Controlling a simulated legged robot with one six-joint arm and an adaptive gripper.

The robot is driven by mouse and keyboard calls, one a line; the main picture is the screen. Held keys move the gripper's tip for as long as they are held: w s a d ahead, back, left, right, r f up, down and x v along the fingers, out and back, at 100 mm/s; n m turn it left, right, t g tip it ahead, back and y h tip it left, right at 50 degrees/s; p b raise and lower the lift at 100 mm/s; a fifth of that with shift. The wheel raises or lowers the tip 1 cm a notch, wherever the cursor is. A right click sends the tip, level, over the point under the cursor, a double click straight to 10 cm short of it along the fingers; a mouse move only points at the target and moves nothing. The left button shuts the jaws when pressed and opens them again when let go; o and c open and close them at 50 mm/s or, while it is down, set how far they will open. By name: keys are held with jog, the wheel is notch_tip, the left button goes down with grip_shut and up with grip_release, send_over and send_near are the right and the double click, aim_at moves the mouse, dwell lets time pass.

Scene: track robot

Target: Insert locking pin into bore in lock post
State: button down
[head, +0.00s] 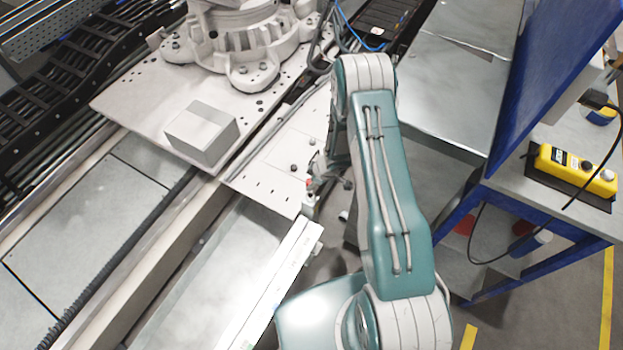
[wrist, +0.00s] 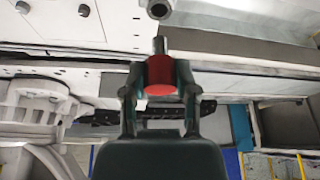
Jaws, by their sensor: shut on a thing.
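The locking pin has a red head (wrist: 161,76) and a grey metal shaft (wrist: 160,45), which points to the top of the wrist view. My gripper (wrist: 160,70) is shut on the red head, one finger on each side. A round grey metal part with a dark hole, which looks like the lock post's bore (wrist: 158,9), is at the top edge, cut off by the frame. A small gap shows between the shaft tip and it; depth is hard to judge. In the head view, a small red spot (head: 309,184) shows beside my arm at the plate edge; my gripper is mostly hidden there.
A white plate (head: 275,165) with bolts and holes lies left of my arm. A pale box (head: 202,133) and a robot base (head: 243,45) stand on the track. A blue-framed bench with a yellow control box (head: 577,171) is at right.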

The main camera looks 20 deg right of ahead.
jog(key=shift+f, duration=1.45)
jog(key=shift+f, duration=1.8)
dwell(0.4)
jog(key=shift+c, duration=1.5)
grip_release()
jog(key=v, duration=1.2)
jog(key=shift+d+f, duration=0.1)
